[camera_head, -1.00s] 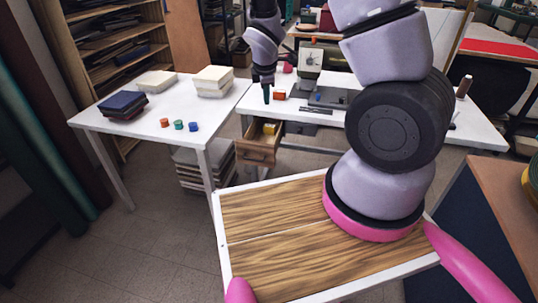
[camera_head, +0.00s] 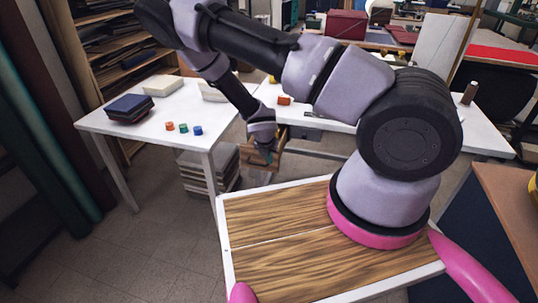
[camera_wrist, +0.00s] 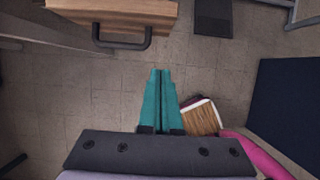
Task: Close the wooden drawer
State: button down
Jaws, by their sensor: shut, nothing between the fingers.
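The wooden drawer (camera_head: 281,158) stands pulled out under the white table at the back. My arm and gripper hide part of it in the head view. In the wrist view the drawer's wooden front (camera_wrist: 150,8) is at the top, with a dark bar handle (camera_wrist: 121,44) on it. My gripper (camera_head: 270,160) hangs in front of the drawer, pointing down. In the wrist view its teal fingers (camera_wrist: 160,73) are together and empty, over the floor, below and right of the handle and apart from it.
The white side table (camera_head: 140,131) at left carries dark folded cloth (camera_head: 129,108) and several small coloured pots (camera_head: 183,127). A stack of folded material (camera_head: 208,170) is on the floor beneath it. Bare floor (camera_wrist: 80,100) lies in front of the drawer.

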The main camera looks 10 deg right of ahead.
jog(key=w+d+f, duration=0.3)
jog(key=w+f, duration=0.2)
jog(key=shift+w+r, duration=0.1)
dwell(0.4)
